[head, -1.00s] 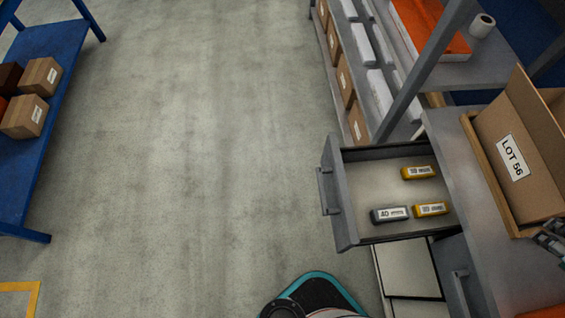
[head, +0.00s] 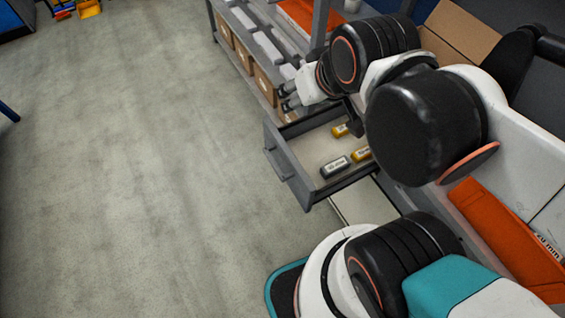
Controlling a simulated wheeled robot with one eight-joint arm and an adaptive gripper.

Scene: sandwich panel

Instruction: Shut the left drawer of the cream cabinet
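The open drawer (head: 330,183) sticks out to the left from under the worktop, near the middle of the head view. Its front is grey, with a bar handle (head: 273,165) on the outer face. A grey labelled block (head: 335,168) and yellow labelled blocks (head: 361,154) lie inside. My arm hides the drawer's rear right part and most of the cabinet; a pale panel (head: 365,203) shows below the drawer. My gripper (head: 284,97) is above the drawer's far side, pointing left, with its fingertips apart and nothing visible between them. Contact with the drawer does not show.
A shelf rack with cardboard boxes (head: 266,84) stands beyond the drawer. The concrete floor (head: 140,180) left of the drawer is clear.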

